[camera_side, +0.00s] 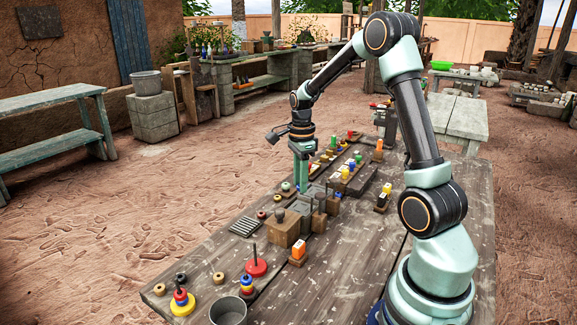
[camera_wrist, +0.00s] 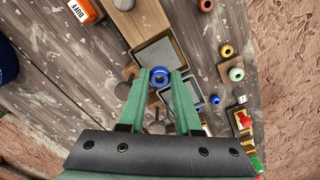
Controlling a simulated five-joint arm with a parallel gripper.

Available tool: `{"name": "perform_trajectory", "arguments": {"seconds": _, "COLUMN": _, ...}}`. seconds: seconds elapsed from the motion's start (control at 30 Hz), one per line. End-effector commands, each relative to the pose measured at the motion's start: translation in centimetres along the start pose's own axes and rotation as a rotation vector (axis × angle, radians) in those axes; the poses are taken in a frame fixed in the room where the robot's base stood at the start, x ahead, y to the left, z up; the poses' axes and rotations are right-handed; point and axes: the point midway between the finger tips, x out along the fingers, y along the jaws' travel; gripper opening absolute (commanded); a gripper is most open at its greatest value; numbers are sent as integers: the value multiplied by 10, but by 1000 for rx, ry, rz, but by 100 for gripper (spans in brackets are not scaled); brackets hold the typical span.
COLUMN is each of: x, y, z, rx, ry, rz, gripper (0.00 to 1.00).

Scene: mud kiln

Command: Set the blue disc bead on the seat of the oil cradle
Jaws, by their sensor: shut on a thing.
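The blue disc bead (camera_wrist: 159,76) is a blue ring with a dark hole, between my gripper's fingertips (camera_wrist: 162,78) in the wrist view. My gripper is shut on it. In the side view my gripper (camera_side: 302,184) points down over the middle of the bench, and the bead cannot be made out there. Below the bead in the wrist view is a grey, shallow rectangular tray (camera_wrist: 157,52) with a raised rim, beside a wooden block. I cannot tell for sure which part is the oil cradle or its seat. The fingers hide part of the area below.
An orange-topped block (camera_side: 299,249) stands in front of a wooden box (camera_side: 283,228). A red ring on a peg (camera_side: 256,267) and a metal cup (camera_side: 228,311) are nearer.

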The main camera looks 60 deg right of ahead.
Motion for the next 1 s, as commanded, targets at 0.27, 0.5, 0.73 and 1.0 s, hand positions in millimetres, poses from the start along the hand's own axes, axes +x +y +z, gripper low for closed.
{"name": "perform_trajectory", "arguments": {"seconds": 0.27, "x": 26, "y": 0, "z": 0, "rx": 0, "ry": 0, "rz": 3, "gripper": 0}}
{"name": "perform_trajectory", "arguments": {"seconds": 0.5, "x": 54, "y": 0, "z": 0, "rx": 0, "ry": 0, "rz": 1, "gripper": 0}}
{"name": "perform_trajectory", "arguments": {"seconds": 0.73, "x": 56, "y": 0, "z": 0, "rx": 0, "ry": 0, "rz": -1, "gripper": 0}}
{"name": "perform_trajectory", "arguments": {"seconds": 1.0, "x": 58, "y": -1, "z": 0, "rx": 0, "ry": 0, "rz": -1, "gripper": 59}}
